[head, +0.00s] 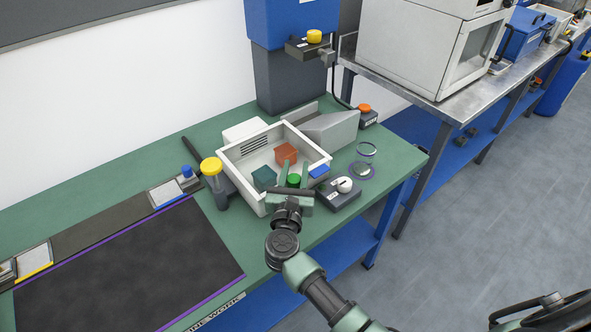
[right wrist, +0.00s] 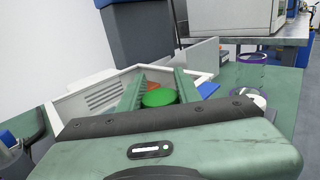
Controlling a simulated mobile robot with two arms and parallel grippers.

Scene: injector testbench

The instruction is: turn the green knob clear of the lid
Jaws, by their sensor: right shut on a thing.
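The green knob (head: 294,180) is at the near side of the white box (head: 252,191), between the fingers of my right gripper (head: 294,168). In the right wrist view the green knob (right wrist: 158,98) shows as a round green top between the two green fingers of the right gripper (right wrist: 158,80). The right gripper is shut on it. The knob's lower part is hidden by the gripper body. I cannot make out a separate lid. My left gripper is not in view.
The box holds an orange block (head: 286,152), a teal block (head: 264,177) and a blue piece (head: 319,171). A dark device with a white ball knob (head: 345,185) stands right of the gripper. A yellow-topped post (head: 211,167) stands left.

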